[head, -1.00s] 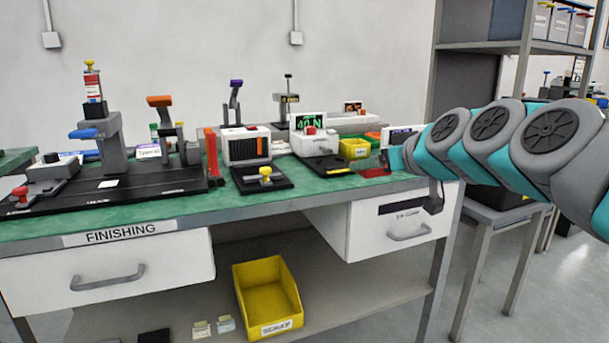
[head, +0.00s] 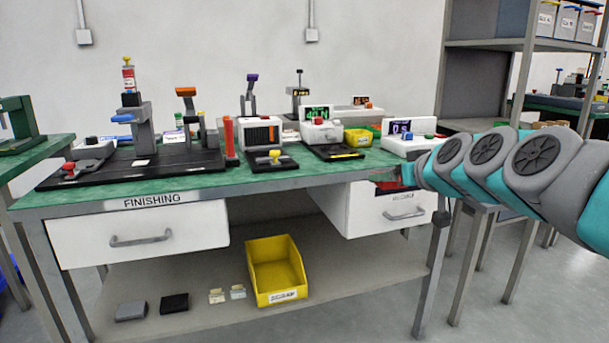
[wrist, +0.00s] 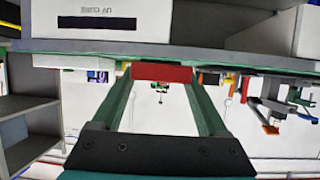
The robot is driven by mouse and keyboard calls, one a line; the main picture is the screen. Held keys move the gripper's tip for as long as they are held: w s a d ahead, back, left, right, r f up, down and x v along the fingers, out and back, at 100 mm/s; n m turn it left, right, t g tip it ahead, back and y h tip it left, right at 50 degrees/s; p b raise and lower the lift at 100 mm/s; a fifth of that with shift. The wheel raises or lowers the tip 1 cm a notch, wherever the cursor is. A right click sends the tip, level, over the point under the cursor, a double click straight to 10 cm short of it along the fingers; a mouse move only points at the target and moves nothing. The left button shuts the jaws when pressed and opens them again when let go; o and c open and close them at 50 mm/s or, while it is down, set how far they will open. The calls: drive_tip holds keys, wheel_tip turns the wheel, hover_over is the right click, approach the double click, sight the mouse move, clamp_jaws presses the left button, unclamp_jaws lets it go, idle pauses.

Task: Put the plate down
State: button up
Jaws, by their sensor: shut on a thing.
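The plate looks like a thin red piece (wrist: 162,73) held between the two green fingertips of my gripper (wrist: 162,80) in the wrist view. My gripper is shut on it. In the head view the red plate (head: 388,185) shows at the front right edge of the green bench top, just above the right drawer. My gripper (head: 405,176) is partly hidden there by my own arm. The plate is held, and I cannot tell whether it touches the bench.
The green FINISHING bench (head: 200,183) carries a black fixture (head: 140,168), small devices and a yellow bin (head: 358,137). The white right drawer (head: 385,210) is close below my gripper. A yellow bin (head: 275,270) stands on the lower shelf. A grey rack (head: 470,90) is at right.

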drive_tip(key=w+f+m+h+p, duration=0.1)
drive_tip(key=w+f, duration=0.3)
drive_tip(key=f, duration=0.4)
drive_tip(key=w+f+m+h, duration=0.1)
drive_tip(key=w+f, duration=0.2)
drive_tip(key=f, duration=0.5)
drive_tip(key=a+f+h+p, duration=0.1)
drive_tip(key=a+f, duration=0.2)
drive_tip(key=f, duration=1.4)
drive_tip(key=shift+a+m+t, duration=0.2)
drive_tip(key=shift+m+t, duration=0.1)
drive_tip(key=shift+m, duration=0.1)
